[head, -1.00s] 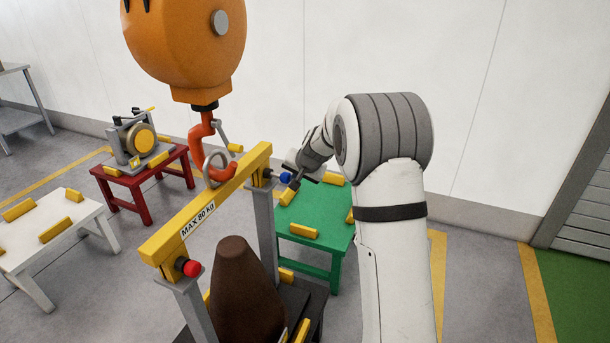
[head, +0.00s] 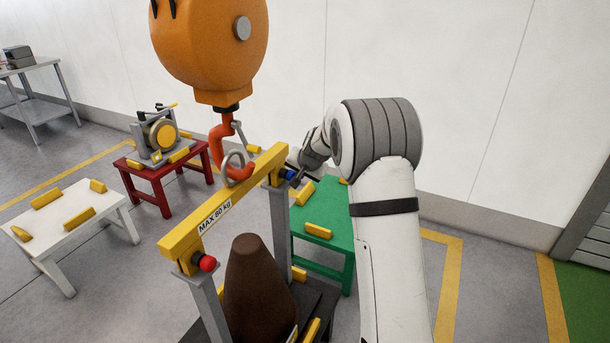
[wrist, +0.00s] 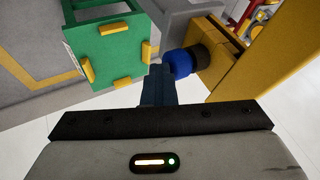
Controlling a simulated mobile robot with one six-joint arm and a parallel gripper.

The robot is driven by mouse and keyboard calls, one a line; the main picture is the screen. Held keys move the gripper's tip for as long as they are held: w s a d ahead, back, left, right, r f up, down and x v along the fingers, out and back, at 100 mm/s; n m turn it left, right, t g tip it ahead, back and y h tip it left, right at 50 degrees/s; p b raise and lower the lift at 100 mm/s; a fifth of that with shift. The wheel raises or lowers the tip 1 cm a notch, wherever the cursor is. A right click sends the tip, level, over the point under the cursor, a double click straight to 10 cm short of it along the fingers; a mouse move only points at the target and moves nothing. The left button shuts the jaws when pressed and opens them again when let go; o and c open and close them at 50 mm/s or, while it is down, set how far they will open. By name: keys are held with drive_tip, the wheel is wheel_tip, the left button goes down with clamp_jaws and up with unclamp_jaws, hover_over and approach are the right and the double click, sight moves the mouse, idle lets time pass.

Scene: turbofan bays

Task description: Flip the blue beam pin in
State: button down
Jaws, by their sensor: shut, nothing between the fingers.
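The blue beam pin (head: 289,174) is a blue knob on a dark collar at the far end of the yellow beam (head: 222,205). In the wrist view the blue pin (wrist: 180,64) sticks out from the beam's end block. My gripper (wrist: 158,72) is shut and empty, its fingertips right beside the blue knob on its left. I cannot tell whether they touch it. In the head view my gripper (head: 298,180) is small and partly hidden near the pin. A red knob (head: 207,263) sits at the beam's near end.
An orange hoist (head: 212,50) hangs above, its red hook (head: 225,150) at the beam's ring. A brown cone (head: 255,285) stands under the beam between grey posts. A green table (head: 325,245) is behind, a red table (head: 165,190) and a white table (head: 75,220) at left.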

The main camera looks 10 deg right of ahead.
drive_tip(key=shift+d+f, duration=0.1)
drive_tip(key=shift+d, duration=0.05)
drive_tip(key=s+d+r+b, duration=0.4)
drive_tip(key=s+r, duration=0.4)
drive_tip(key=shift+s+b, duration=0.2)
drive_tip(key=shift+b, duration=0.15)
drive_tip(key=shift+d, duration=0.1)
